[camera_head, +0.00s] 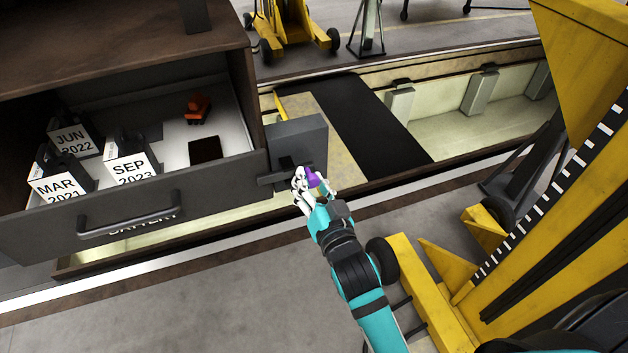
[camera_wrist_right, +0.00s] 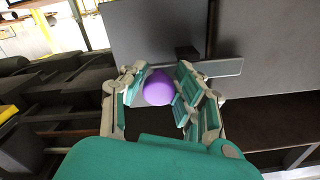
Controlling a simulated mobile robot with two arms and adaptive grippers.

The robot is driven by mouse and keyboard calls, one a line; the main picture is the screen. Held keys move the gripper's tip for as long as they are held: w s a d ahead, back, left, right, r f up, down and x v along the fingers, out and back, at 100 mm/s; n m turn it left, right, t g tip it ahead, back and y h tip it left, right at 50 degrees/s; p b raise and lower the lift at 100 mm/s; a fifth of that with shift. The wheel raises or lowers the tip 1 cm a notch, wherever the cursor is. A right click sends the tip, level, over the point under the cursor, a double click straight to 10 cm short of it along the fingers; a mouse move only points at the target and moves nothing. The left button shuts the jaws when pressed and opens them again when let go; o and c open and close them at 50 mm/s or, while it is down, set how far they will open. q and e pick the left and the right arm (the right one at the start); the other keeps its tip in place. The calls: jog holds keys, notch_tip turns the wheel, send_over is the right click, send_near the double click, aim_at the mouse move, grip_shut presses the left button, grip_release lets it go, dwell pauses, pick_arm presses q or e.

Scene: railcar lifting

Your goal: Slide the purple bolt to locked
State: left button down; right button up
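The purple bolt's rounded knob (camera_head: 313,177) shows at the front of a grey block (camera_head: 299,138) beside the drawer's right end. A dark bar (camera_head: 275,178) runs across the block's lower front. My right gripper (camera_head: 314,187) is at the knob, reaching in from below. In the right wrist view, the purple knob (camera_wrist_right: 159,88) sits between the two fingers of my right gripper (camera_wrist_right: 161,86), which close in against its sides. A flat grey bar (camera_wrist_right: 222,68) runs behind the right finger. The bolt's shaft is mostly hidden. My left gripper is not in view.
An open drawer (camera_head: 178,205) at left holds numbered date blocks, a small orange object (camera_head: 197,107) and a dark flat piece (camera_head: 205,149). A yellow lifting jack (camera_head: 560,170) stands close on the right. Grey floor (camera_head: 200,310) lies clear in front.

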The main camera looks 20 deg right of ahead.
jog(key=o, duration=0.4)
jog(key=shift+a, duration=0.5)
jog(key=shift+d, duration=0.2)
jog(key=shift+s+d, duration=0.1)
jog(key=shift+s, duration=0.2)
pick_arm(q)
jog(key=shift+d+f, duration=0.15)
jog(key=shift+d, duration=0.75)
pick_arm(e)
jog(key=s, duration=1.1)
jog(key=shift+s, duration=0.2)
